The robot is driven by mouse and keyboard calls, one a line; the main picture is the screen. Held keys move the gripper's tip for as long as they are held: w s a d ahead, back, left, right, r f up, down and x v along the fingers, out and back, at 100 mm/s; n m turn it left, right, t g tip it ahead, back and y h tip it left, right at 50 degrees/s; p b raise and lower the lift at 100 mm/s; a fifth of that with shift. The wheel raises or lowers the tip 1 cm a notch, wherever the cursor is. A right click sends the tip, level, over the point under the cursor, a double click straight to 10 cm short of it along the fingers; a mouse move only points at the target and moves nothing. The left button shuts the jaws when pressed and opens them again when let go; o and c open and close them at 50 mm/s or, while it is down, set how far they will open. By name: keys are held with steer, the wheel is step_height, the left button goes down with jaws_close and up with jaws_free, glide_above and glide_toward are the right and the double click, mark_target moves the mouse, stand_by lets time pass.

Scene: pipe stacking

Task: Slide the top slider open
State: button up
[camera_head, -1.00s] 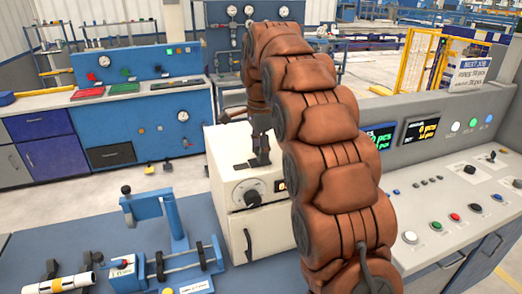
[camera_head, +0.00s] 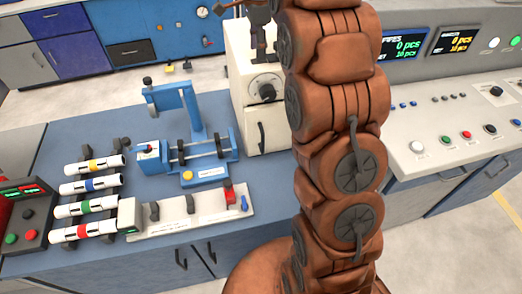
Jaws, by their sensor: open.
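A pale panel (camera_head: 190,213) lies along the front edge of the blue bench. It carries two dark knobs, a left one (camera_head: 154,211) and a right one (camera_head: 190,204), plus a red block (camera_head: 229,192) and a blue piece. Their labels are too small to read. A blue fixture with two dark rods (camera_head: 205,149) stands behind the panel. I cannot tell which part is the top slider. My dark gripper (camera_head: 257,52) is at the top of the picture, in front of or over the white cabinet (camera_head: 248,115), well away from the panel. It is open; its fingertips show small.
Several white pipes with coloured bands lie on a rack (camera_head: 118,185) at the left. A control box (camera_head: 22,215) stands beyond them. A button console (camera_head: 455,130) fills the right. My brown arm covers the middle right. Bare blue bench top shows left of the fixture.

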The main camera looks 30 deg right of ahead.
steer(key=shift+d+r, duration=0.25)
steer(key=shift+r, duration=0.2)
steer(key=shift+a+r+b, duration=0.1)
steer(key=shift+r+b, duration=0.6)
steer(key=shift+r, duration=1.1)
steer(key=s+a+f+n+b, duration=0.1)
steer(key=s+a+f+n, duration=0.2)
steer(key=s, duration=0.5)
steer(key=s+a+f+n+g+b, duration=0.1)
steer(key=s+a+f+n+b, duration=0.1)
steer(key=s+f+n, duration=0.4)
steer(key=s+a+f+n+b, duration=0.2)
steer(key=s+a+f+n, duration=0.2)
steer(key=s, duration=0.8)
steer(key=shift+s+a+f+n, duration=0.2)
steer(key=shift+a+f+n, duration=0.3)
steer(key=shift+n, duration=0.4)
steer(key=shift+r, duration=0.1)
steer(key=s+a+f+n, duration=0.1)
steer(key=s+f+n, duration=0.4)
steer(key=s, duration=0.7)
step_height(320, 180, down, 2)
steer(key=shift+s+a+f+n+g, duration=0.1)
steer(key=shift+s+a+n+g, duration=0.1)
steer(key=shift+a+n+g, duration=0.15)
